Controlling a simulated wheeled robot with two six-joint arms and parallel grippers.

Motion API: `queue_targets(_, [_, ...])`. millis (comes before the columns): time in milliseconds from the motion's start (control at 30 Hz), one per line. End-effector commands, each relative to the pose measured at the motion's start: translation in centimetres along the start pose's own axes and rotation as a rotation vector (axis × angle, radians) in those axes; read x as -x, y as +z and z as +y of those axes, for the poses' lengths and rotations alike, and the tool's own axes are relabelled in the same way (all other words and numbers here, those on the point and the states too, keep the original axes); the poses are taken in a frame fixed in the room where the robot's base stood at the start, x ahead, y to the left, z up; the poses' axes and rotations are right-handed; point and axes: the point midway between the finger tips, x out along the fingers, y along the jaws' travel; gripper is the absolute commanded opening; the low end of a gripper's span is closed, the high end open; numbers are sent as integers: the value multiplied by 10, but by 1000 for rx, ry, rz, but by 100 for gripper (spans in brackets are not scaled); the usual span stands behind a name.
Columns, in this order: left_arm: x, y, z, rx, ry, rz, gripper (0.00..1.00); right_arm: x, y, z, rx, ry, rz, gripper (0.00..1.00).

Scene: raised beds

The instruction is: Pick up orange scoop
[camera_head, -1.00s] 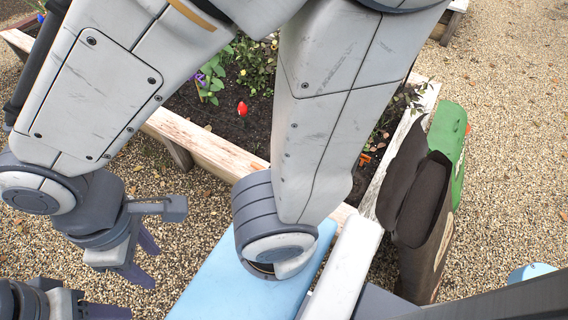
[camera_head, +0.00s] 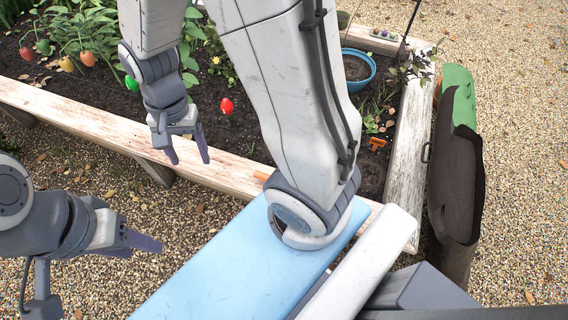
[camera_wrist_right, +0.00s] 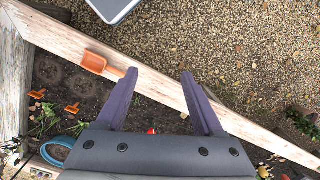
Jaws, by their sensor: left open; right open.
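The orange scoop (camera_wrist_right: 97,61) lies on the wooden rim of the raised bed in the right wrist view, left of my right gripper (camera_wrist_right: 160,76). Its handle points toward the gripper's left finger, apart from it. In the head view only a small orange end (camera_head: 262,176) shows on the front rim; my right arm hides the rest. My right gripper (camera_head: 189,158) is open and empty, pointing down by the front rim, left of the scoop. My left gripper (camera_head: 138,247) is open and empty at the lower left, over the gravel.
The bed's wooden rim (camera_head: 92,122) encloses soil with plants, a red object (camera_head: 227,106) and a blue pot (camera_head: 358,70). Small orange pieces (camera_head: 377,143) stand in the soil. A dark brown bag (camera_head: 455,190) hangs outside the right rim. Gravel on the right is clear.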

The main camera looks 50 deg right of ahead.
Motion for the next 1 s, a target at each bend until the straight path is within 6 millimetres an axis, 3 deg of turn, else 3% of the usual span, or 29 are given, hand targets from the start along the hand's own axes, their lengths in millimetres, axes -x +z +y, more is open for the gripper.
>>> queue_targets(33, [-40, 2, -3, 0, 0, 0, 50, -59, -40, 15, -282, 10, -19, 69])
queue_targets(100, [-64, 3, -5, 0, 0, 0, 50, -107, -83, 36, -648, 11, -32, 69])
queue_targets(200, [-93, 5, -7, 0, 0, 0, 50, -170, -132, 75, -1121, 18, -51, 69])
queue_targets(300, [-114, 6, -8, 0, 0, 0, 50, -222, -163, 114, -1503, 27, -66, 69])
queue_targets(400, [-127, 6, -9, 0, 0, 0, 50, -258, -178, 145, -1772, 37, -78, 69])
queue_targets(600, [-137, 7, -10, 0, 0, 1, 50, -288, -188, 169, -1987, 46, -86, 69])
queue_targets(900, [-157, 8, -11, 0, 0, 1, 50, -331, -184, 166, -1989, 48, -86, 69])
queue_targets(1000, [-160, 8, -12, 0, 0, 1, 50, -337, -184, 166, -1988, 47, -85, 69])
